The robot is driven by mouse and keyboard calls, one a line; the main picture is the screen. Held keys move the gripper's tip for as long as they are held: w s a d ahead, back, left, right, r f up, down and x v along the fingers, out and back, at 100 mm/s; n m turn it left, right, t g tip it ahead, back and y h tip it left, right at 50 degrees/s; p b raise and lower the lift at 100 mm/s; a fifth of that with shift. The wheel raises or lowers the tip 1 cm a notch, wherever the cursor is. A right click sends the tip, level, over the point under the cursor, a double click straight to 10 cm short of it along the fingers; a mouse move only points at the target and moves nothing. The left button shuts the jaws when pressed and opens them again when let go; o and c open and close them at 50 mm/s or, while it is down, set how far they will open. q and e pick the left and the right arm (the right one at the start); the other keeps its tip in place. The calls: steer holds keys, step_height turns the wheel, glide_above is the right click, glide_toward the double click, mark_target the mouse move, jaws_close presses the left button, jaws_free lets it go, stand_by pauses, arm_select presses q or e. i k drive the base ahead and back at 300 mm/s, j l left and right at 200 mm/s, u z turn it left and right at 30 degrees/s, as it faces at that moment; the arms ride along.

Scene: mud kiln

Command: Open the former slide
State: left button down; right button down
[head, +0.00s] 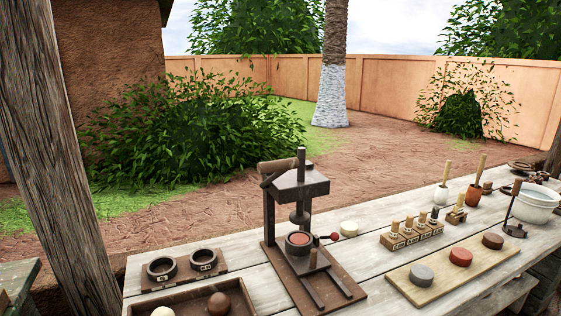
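The former is a dark metal press (299,182) standing on a brown base board on the wooden table, with a wooden roller-like handle at its top left. Under its plunger sits a round mould (299,243) with reddish clay in it. A slide (313,262) with an upright wooden knob and two rails runs from the mould toward the front of the base. A small red-tipped lever (333,236) sticks out to the right of the mould. I cannot tell how far the slide is drawn out. Neither of my grippers shows in the head view.
Two dark rings stand on a ring board (213,284) at left. A tray (173,305) with balls is at front left. A stamp rack (411,236) and a board (437,290) with three discs are at right. A white bowl (534,207) is far right. A post (62,150) rises at left.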

mark_target(306, 258)
steer(key=l+z, duration=0.9)
steer(key=l, duration=0.15)
